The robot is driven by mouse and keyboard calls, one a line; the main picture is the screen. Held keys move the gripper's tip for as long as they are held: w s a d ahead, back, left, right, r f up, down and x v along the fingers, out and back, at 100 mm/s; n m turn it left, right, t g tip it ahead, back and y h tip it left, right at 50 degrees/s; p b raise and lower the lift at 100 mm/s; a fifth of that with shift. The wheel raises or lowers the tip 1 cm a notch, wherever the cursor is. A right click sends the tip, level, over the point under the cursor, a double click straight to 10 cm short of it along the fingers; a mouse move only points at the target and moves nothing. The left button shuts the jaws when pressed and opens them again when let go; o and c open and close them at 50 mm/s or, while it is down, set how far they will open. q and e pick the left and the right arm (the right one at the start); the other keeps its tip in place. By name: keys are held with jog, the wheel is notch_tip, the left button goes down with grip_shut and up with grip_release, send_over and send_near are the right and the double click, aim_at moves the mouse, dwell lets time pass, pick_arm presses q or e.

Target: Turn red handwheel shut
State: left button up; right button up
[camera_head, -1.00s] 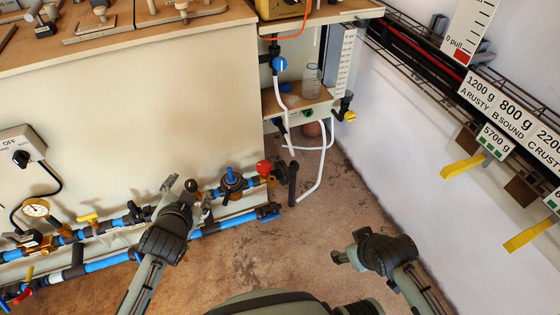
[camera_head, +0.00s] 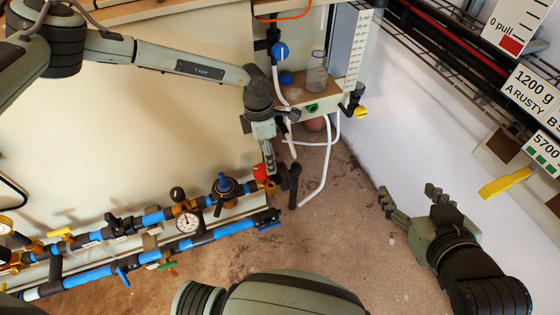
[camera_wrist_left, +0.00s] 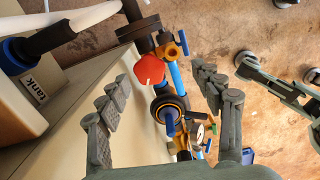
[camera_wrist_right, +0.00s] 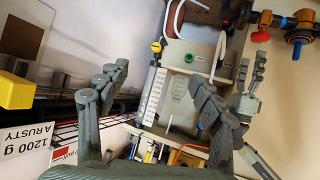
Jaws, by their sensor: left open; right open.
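The red handwheel (camera_head: 261,171) sits at the right end of the blue pipe run. In the left wrist view the red handwheel (camera_wrist_left: 149,70) lies ahead, between the two open fingers and apart from them. My left gripper (camera_head: 268,158) is above and beside the handwheel, pointing down at it, and partly overlaps it in the head view. Its open fingers show in the left wrist view (camera_wrist_left: 160,105). My right gripper (camera_head: 411,203) is open and empty, over the floor near the right wall. It also shows in the right wrist view (camera_wrist_right: 165,95).
A blue-handled valve (camera_head: 225,186) and a pressure gauge (camera_head: 187,221) stand left of the handwheel on the pipes. A white hose (camera_head: 325,165) and a dark upright pipe (camera_head: 294,185) are close on its right. The floor (camera_head: 350,240) between the arms is clear.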

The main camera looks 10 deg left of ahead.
aim_at(261, 169)
pick_arm(q)
jog(key=shift+w+a+r+y, duration=0.1)
jog(key=shift+w+a+y, duration=0.15)
jog(key=shift+a, duration=0.25)
jog(key=shift+w+a+y, duration=0.15)
jog(key=shift+w+a, duration=0.05)
jog(key=shift+a, duration=0.3)
jog(key=shift+w+a+f, duration=0.1)
jog(key=shift+a+f, duration=0.1)
jog(key=shift+f, duration=0.05)
notch_tip(261, 169, down, 6)
jog(key=shift+f+b, duration=0.1)
jog(key=shift+b, duration=0.5)
jog(key=shift+d+f, duration=0.1)
jog(key=shift+f, duration=0.35)
pick_arm(e)
jog(key=w+a+r+t+y, duration=0.2)
jog(key=a+r+t, duration=0.1)
jog(key=r, duration=0.3)
jog(key=shift+a, duration=0.5)
pick_arm(q)
jog(key=c, duration=1.1)
